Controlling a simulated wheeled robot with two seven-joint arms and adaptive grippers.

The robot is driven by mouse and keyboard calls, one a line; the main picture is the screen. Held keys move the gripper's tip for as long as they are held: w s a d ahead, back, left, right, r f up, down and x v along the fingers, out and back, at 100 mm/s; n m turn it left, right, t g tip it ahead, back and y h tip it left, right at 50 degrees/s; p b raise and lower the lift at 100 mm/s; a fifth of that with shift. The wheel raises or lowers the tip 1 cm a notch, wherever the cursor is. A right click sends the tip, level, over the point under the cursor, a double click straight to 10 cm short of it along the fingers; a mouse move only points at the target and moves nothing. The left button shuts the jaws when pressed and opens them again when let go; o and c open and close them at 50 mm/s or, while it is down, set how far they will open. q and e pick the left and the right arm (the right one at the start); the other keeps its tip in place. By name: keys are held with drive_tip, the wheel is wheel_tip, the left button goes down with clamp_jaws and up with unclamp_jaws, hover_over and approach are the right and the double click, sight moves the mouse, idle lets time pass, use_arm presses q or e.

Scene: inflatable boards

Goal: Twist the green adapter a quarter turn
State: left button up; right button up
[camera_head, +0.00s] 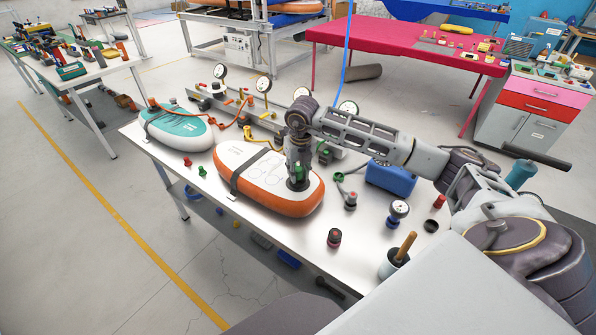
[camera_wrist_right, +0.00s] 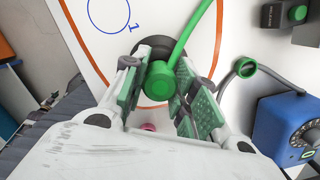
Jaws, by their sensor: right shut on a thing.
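The green adapter (camera_wrist_right: 160,82) sits at a dark round valve on the orange-and-white inflatable board, between my finger pads in the right wrist view. A green hose (camera_wrist_right: 193,38) runs from it up and away. In the head view my right gripper (camera_head: 298,178) points down at the right end of the orange-and-white board (camera_head: 245,165), with a bit of green between its fingers. My right gripper (camera_wrist_right: 165,95) is shut on the adapter. The fingers and arm hide part of the valve. My left gripper is not in view.
A teal-and-white board (camera_head: 175,128) lies to the left on the same table (camera_head: 270,225). Gauges line the back.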

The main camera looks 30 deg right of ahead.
sight(300, 172)
drive_tip(key=o, duration=1)
drive_tip(key=shift+s+a+r, duration=0.1)
drive_tip(key=shift+s+r, duration=0.15)
drive_tip(key=shift+r, duration=1.75)
drive_tip(key=shift+s+d+r, duration=0.1)
drive_tip(key=shift+s+r, duration=0.1)
drive_tip(key=shift+r, duration=1.75)
drive_tip(key=shift+s+a+r, duration=0.1)
drive_tip(key=shift+s+r, duration=0.15)
drive_tip(key=shift+r, duration=1.75)
